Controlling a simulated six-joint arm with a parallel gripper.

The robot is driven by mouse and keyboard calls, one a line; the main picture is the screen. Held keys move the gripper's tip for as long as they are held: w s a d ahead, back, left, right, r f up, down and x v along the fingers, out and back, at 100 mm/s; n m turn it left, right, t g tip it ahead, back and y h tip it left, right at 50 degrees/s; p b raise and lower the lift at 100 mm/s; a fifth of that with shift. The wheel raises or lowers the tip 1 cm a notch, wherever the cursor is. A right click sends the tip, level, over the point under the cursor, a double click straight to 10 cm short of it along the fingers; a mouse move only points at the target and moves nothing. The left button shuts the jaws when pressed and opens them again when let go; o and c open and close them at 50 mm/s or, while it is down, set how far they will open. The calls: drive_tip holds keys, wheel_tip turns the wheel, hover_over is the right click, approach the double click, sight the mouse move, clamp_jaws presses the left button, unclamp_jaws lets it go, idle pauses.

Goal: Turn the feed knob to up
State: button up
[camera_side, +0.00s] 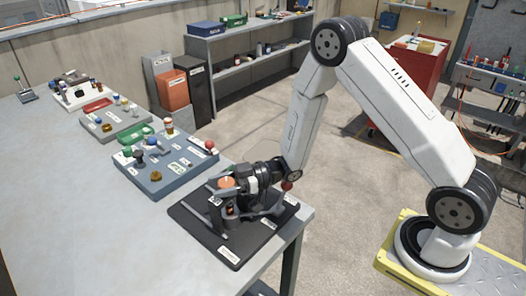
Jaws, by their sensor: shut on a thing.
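My gripper (231,207) reaches in from the right, low over the black panel (195,219) at the front edge of the table. Its dark fingers are shut on a small knob on this panel, which I take for the feed knob. The fingers hide most of the knob, so I cannot tell which way it points. The labels on the panel are too small to read. An orange round top (227,182) shows right beside the fingers.
A red ball-topped lever (287,186) stands close to my wrist on the right. A blue-grey panel (155,178) with several knobs and buttons lies behind, with more panels farther back. The table's left front is clear.

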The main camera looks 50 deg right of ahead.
drive_tip(key=shift+n+g+y, duration=0.3)
drive_tip(key=shift+n+g, duration=0.2)
drive_tip(key=shift+g, duration=0.2)
drive_tip(key=o, duration=1.3)
drive_tip(key=shift+s+d, duration=0.1)
drive_tip(key=shift+s+d, duration=0.15)
drive_tip(key=shift+d, duration=0.25)
drive_tip(key=v, duration=0.4)
drive_tip(key=shift+d, duration=0.15)
drive_tip(key=r, duration=0.5)
drive_tip(key=shift+a, duration=0.2)
drive_tip(key=shift+r, duration=1)
